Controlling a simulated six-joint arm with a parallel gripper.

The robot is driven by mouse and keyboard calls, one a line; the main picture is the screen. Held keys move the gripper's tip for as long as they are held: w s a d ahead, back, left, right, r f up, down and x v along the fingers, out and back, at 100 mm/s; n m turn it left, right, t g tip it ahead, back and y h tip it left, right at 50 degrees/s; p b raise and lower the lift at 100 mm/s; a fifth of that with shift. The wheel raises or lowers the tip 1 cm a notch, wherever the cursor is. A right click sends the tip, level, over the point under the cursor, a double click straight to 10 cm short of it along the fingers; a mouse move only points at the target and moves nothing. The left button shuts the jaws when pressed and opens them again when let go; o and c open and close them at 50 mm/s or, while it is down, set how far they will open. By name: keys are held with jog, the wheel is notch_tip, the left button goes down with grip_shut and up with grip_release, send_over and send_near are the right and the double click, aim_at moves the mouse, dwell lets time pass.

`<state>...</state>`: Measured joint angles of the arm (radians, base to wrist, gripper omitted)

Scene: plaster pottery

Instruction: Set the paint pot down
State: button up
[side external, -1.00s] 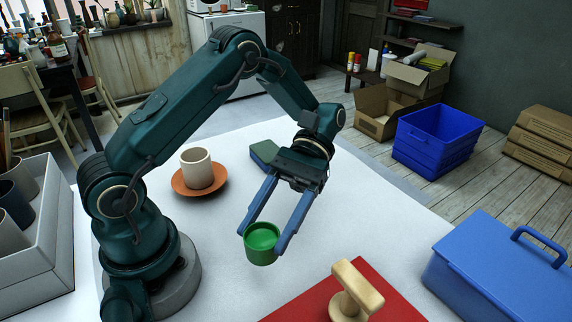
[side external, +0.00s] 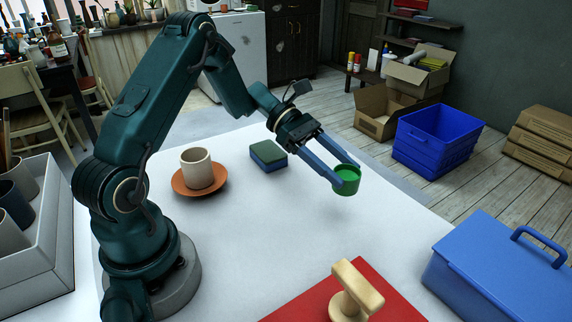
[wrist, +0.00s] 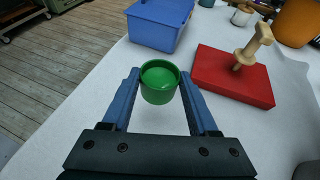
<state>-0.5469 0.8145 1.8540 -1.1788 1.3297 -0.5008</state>
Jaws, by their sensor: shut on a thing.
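The green paint pot (side external: 346,183) is held between the blue fingers of my gripper (side external: 338,176), above the white table. In the wrist view the pot (wrist: 159,84) is upright or nearly so, with a finger on each side of it, and my gripper (wrist: 159,86) is shut on it. Its rim is open and its inside is green. A soft shadow lies on the table below it in the side view.
A red board (side external: 395,302) with a wooden-handled tool (side external: 356,290) lies at the front. A blue toolbox (side external: 495,275) stands at the right. A sponge (side external: 268,154) and a beige cup (side external: 197,169) on an orange saucer (side external: 181,187) are behind. The table's middle is clear.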

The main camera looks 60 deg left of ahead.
aim_at(355, 189)
jog(key=x, duration=0.3)
jog(key=f+x, duration=0.1)
jog(key=x, duration=0.2)
jog(key=shift+d+f, duration=0.15)
jog(key=shift+f, duration=2.05)
jog(key=o, duration=1.4)
jog(key=shift+f, duration=0.1)
